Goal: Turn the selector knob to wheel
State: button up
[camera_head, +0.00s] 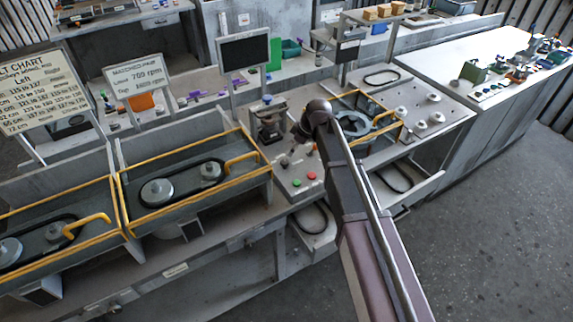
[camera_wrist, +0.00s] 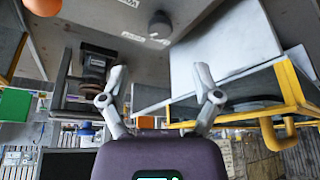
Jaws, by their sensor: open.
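The selector knob (camera_wrist: 160,25) is a dark grey round knob on a grey panel, at the top middle of the wrist view. Small pale labels (camera_wrist: 133,37) sit around it, too small to read. In the head view the dark knob (camera_head: 285,161) stands on the control panel (camera_head: 292,192), behind a red button (camera_head: 311,176) and a green button (camera_head: 296,182). My gripper (camera_wrist: 160,75) is open and empty, its two fingers wide apart, with the knob beyond them and untouched. In the head view my gripper (camera_head: 306,143) is above the panel, partly hidden by my arm.
Left of the panel is a yellow-railed bay (camera_head: 190,205) with a belt and pulleys. A dark device with a blue top (camera_head: 268,118) stands behind the panel. A yellow frame (camera_head: 365,105) is to the right. A dark screen (camera_head: 244,51) rises behind.

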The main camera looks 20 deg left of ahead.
aim_at(285, 162)
jog(key=shift+b+x, duration=3.5)
jog(key=shift+x, duration=0.65)
grip_shut()
